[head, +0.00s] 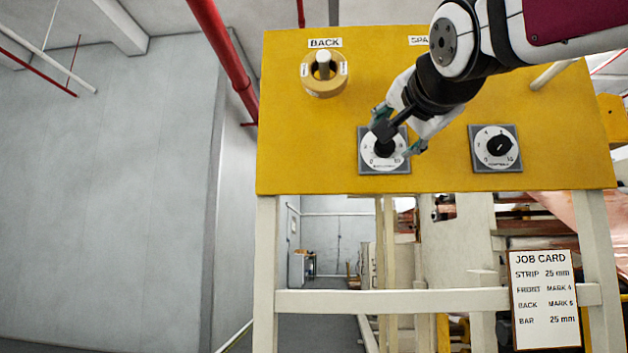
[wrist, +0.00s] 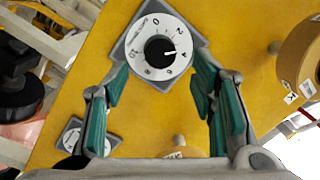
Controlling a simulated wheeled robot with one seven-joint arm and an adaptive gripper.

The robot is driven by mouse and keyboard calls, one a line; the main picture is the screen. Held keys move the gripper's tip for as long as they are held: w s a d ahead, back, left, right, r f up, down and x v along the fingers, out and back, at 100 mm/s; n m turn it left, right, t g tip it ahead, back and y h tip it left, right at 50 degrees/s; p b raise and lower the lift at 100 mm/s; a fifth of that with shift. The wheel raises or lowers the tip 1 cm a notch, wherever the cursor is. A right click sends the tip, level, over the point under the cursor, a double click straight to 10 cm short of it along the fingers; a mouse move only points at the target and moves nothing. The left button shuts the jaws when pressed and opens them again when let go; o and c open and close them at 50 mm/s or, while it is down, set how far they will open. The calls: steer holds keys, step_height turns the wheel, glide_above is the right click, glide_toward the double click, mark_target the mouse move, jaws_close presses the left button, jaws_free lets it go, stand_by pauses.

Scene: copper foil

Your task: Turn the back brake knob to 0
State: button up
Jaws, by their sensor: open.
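The yellow panel (head: 440,80) carries two dials. The left black knob (head: 384,149) sits on a white dial plate under the BACK roll; its small caption is unreadable. My gripper (head: 400,131) is open in front of this knob, its fingers apart to either side. In the wrist view the knob (wrist: 160,48) lies just beyond and between the teal fingertips (wrist: 160,75), with no clear contact. Its white mark points right in that view, away from the 0 at the dial's upper left. My gripper partly covers the dial in the head view.
The second knob (head: 499,146) is to the right on the panel. A tape roll (head: 324,75) hangs on a peg under the BACK label. The job card (head: 542,298) below reads FRONT mark 4, BACK mark 5 or 6, blurred. Pale frame posts stand below the panel.

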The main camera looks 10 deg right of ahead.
mark_target(385, 147)
steer(key=shift+w+d, duration=0.15)
steer(key=shift+w, duration=2)
steer(key=c, duration=1.2)
